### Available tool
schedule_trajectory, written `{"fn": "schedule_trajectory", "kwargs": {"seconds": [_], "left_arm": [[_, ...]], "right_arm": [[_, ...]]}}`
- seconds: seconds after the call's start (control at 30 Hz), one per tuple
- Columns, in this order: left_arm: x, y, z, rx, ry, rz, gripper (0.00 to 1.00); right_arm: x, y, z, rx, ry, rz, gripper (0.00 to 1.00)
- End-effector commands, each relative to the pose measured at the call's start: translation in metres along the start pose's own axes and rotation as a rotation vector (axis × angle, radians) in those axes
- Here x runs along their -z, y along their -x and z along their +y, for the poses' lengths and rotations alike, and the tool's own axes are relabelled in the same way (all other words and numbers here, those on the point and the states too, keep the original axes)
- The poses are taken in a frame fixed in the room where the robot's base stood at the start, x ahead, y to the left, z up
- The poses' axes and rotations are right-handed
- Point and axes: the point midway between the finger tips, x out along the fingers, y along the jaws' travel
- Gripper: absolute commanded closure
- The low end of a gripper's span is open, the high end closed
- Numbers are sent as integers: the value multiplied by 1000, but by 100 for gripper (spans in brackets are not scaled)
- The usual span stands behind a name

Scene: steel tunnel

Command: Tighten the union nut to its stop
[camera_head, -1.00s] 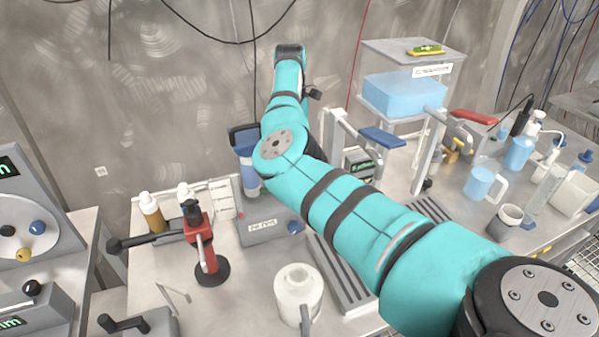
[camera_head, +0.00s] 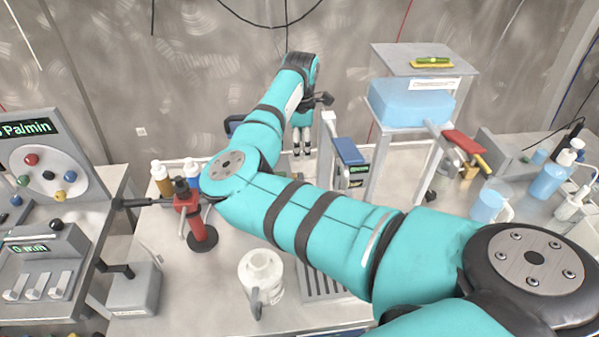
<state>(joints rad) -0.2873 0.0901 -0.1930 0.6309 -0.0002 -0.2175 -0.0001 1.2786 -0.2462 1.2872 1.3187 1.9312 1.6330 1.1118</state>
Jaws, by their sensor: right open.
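I cannot make out the union nut for certain. A small brass-coloured fitting (camera_head: 468,171) shows under the red lever (camera_head: 463,142) at the right, partly hidden. My right arm crosses the picture from the lower right. My right gripper (camera_head: 302,150) hangs fingers down at the back of the bench, left of the blue lever (camera_head: 349,151). Its fingers are open, with nothing seen between them. It is well apart from the brass fitting. My left gripper is not in view.
A red stand with a black bar (camera_head: 187,202) and a white jug (camera_head: 262,275) stand on the bench. A shelf with a blue tank (camera_head: 410,103) rises behind. Bottles and a jug crowd the right. A control panel (camera_head: 45,170) stands left. My arm hides the bench's middle.

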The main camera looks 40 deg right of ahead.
Motion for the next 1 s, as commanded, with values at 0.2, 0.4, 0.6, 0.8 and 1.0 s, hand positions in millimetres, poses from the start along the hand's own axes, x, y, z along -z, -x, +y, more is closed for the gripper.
{"fn": "schedule_trajectory", "kwargs": {"seconds": [0.2, 0.4, 0.6, 0.8, 1.0], "left_arm": [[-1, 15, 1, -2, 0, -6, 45], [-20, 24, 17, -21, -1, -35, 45], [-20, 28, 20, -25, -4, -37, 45], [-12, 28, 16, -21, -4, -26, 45], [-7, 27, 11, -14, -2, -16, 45]], "right_arm": [[-2, -48, -1, 5, 0, -2, 45], [-2, -89, 0, 3, 0, -2, 45], [-1, -116, 0, 1, 0, -2, 45], [0, -126, 0, -1, 0, 0, 45], [-1, -126, 0, -1, -1, 0, 45]]}}
